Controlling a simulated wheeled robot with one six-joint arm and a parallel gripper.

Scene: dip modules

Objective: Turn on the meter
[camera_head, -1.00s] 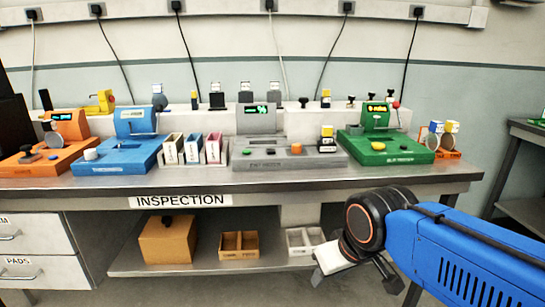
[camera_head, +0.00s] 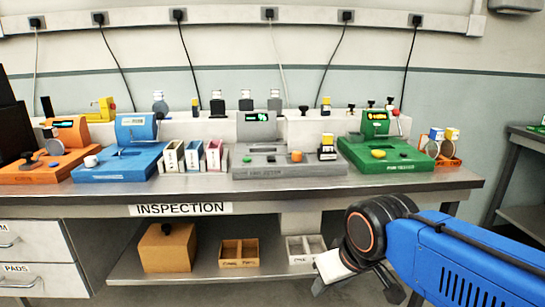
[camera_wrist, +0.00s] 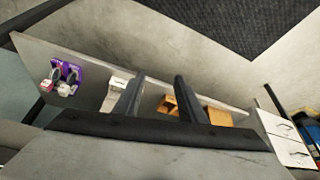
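Several colored stations stand on the inspection bench, and I cannot read which one is the meter. The grey station (camera_head: 290,170) is in the middle, with a lit green display (camera_head: 257,118), a dark button and an orange knob (camera_head: 296,156). The green station (camera_head: 385,160) to its right has a lit display (camera_head: 377,115) and a yellow button (camera_head: 378,154). The blue station (camera_head: 118,165) and orange station (camera_head: 45,172) are at left. My gripper (camera_head: 355,284) is low in front of the bench, apart from all stations. In the wrist view (camera_wrist: 157,95) its fingers are spread and empty.
The bench front edge (camera_head: 330,192) lies between my gripper and the stations. Three small bins (camera_head: 194,158) stand between the blue and grey stations. A cardboard box (camera_head: 167,249) and open trays (camera_head: 239,252) sit on the lower shelf. Drawers (camera_head: 35,262) are at left.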

